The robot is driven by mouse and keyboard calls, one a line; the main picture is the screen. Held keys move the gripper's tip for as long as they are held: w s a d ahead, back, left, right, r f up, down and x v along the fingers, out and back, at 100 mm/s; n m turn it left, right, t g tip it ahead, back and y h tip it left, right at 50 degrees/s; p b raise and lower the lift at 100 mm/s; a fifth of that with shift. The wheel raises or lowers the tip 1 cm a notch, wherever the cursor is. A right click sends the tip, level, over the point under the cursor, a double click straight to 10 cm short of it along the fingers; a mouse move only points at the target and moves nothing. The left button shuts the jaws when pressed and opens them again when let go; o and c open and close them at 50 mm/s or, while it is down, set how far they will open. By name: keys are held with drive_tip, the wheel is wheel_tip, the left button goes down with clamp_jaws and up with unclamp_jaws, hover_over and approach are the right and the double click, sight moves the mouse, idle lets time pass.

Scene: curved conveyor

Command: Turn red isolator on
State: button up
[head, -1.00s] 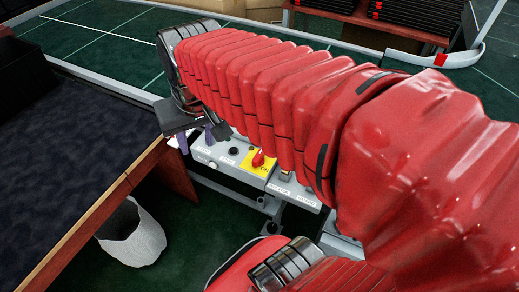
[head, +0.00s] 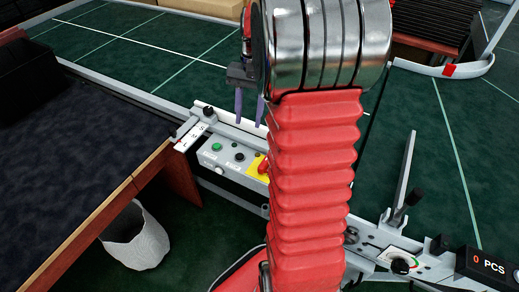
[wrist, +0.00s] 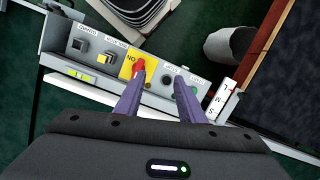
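The red isolator (head: 263,166) is a small rotary knob on a yellow plate (head: 255,160) of the grey control panel (head: 217,163). My arm covers part of the plate in the head view. In the wrist view the red isolator (wrist: 139,66) stands on its yellow plate (wrist: 127,64), where lettering appears upside down. My gripper (wrist: 159,80) is open and empty, with two purple fingers apart. The left fingertip overlaps the isolator's lower end in the picture; I cannot tell whether they touch. In the head view my gripper (head: 249,120) appears above the panel, pointing down.
A green button (head: 216,147) and black knob (head: 239,156) sit beside the isolator. A dark table (head: 75,140), white bin (head: 136,238) and piece counter (head: 488,266) stand around. The green conveyor lies behind.

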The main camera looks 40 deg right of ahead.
drive_tip(key=s+d+f+m+y, duration=0.1)
drive_tip(key=d+f+m+y, duration=0.1)
drive_tip(key=d+f, duration=0.5)
drive_tip(key=shift+d+f+m+g, duration=0.4)
drive_tip(key=shift+d+m, duration=0.2)
drive_tip(key=shift+d, duration=0.65)
drive_tip(key=x, duration=1.3)
drive_tip(key=shift+a+f, duration=0.2)
drive_tip(key=shift+f, duration=0.15)
drive_tip(key=shift+c, duration=0.2)
